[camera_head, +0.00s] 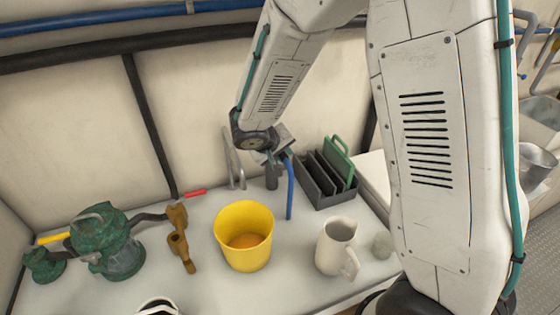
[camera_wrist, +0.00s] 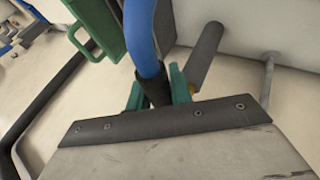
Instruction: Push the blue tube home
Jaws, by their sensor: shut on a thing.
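The blue tube (camera_head: 290,188) hangs down from my gripper (camera_head: 280,154) above the back of the white counter. In the wrist view the blue tube (camera_wrist: 140,35) has a black cuff (camera_wrist: 156,90) at its end. The green fingers of my gripper (camera_wrist: 158,92) are shut on it at that cuff. A dark grey cylinder (camera_wrist: 207,55) with a bit of yellow at its near end lies just right of the fingers. Whether the tube's end touches any fitting is hidden by my gripper.
A dark rack (camera_head: 318,190) with a green board (camera_head: 341,160) stands right of the tube. A yellow bucket (camera_head: 243,240), a white jug (camera_head: 336,247), a brown fitting (camera_head: 180,243) and a green pump (camera_head: 115,245) stand on the counter (camera_head: 205,270). A grey metal bracket (camera_head: 236,165) stands behind.

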